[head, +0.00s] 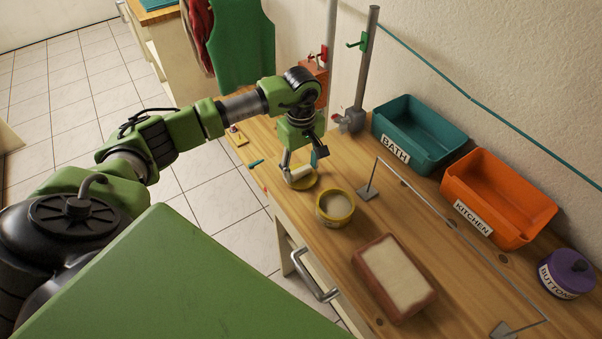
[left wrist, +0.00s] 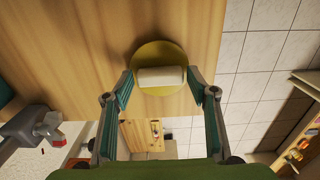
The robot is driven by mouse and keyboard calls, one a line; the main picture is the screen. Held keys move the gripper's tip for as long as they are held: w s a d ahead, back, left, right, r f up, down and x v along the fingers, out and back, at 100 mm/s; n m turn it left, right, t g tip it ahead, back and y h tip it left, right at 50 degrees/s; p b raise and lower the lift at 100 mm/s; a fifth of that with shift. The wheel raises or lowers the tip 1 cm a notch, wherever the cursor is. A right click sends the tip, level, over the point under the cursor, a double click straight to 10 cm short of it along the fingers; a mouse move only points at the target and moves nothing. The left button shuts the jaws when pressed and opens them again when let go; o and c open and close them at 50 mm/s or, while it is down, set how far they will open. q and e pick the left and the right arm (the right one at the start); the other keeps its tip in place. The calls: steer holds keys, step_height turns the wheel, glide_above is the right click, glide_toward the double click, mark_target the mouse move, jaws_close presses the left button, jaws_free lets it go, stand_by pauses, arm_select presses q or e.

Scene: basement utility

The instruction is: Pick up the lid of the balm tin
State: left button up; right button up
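The balm tin's lid (head: 311,184) is a flat yellow disc with a pale block-shaped handle on top. It appears to lie on the wooden worktop near its front edge, and it also shows in the left wrist view (left wrist: 157,51). The open yellow balm tin (head: 336,209), with cream-coloured contents, stands just right of it. My left gripper (head: 302,167) is directly over the lid, pointing down. In the left wrist view its fingers (left wrist: 160,80) are open on either side of the pale handle, with small gaps seeming to remain. My right gripper is out of view.
A brick-red framed block with a cream top (head: 396,276) lies on the worktop (head: 345,250). A thin metal rail (head: 440,216) runs behind it. A teal BATH bin (head: 420,133), an orange KITCHEN bin (head: 498,198) and a purple BUTTONS jar (head: 566,273) line the wall side.

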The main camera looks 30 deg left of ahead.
arm_select(q)
steer(key=c, duration=0.6)
